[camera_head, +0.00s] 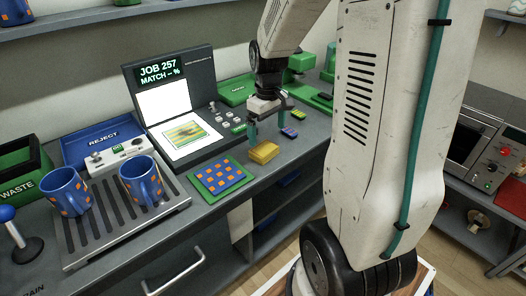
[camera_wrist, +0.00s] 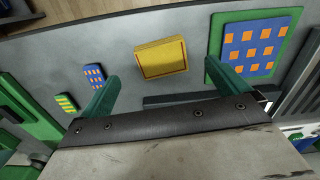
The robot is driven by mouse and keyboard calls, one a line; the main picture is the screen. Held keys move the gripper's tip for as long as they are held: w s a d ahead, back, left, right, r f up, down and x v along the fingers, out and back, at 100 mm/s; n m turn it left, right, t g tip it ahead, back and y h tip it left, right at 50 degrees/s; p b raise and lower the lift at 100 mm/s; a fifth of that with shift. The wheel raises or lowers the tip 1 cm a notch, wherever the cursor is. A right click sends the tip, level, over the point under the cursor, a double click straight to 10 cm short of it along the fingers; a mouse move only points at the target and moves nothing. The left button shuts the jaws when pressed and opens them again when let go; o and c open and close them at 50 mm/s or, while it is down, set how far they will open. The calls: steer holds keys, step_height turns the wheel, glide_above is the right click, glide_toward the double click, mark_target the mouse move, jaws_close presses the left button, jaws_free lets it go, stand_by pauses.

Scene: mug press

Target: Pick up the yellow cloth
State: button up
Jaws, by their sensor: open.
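The yellow cloth (camera_head: 263,152) is a small folded pad lying on the grey counter, to the right of a green board with a blue and orange checked patch. It also shows in the wrist view (camera_wrist: 161,58), lying flat beyond my gripper. My gripper (camera_head: 268,124) is above the counter just behind the cloth in the head view. Its two green fingers are spread apart and empty. In the wrist view my gripper (camera_wrist: 170,82) has the cloth between and beyond its fingertips, with no contact visible.
The checked board (camera_head: 221,180) lies close to the cloth's left. Small patterned pieces (camera_head: 289,132) lie on the right. Two blue mugs (camera_head: 142,181) stand on a slatted tray (camera_head: 92,238). A press console with a screen (camera_head: 160,72) stands behind.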

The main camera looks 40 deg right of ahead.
mark_target(264, 148)
steer(key=shift+f, duration=0.2)
steer(key=f, duration=0.5)
steer(key=w+f, duration=0.1)
steer(key=f, duration=0.1)
steer(key=shift+a+f, duration=0.1)
steer(key=shift+f, duration=0.1)
steer(key=c, duration=1)
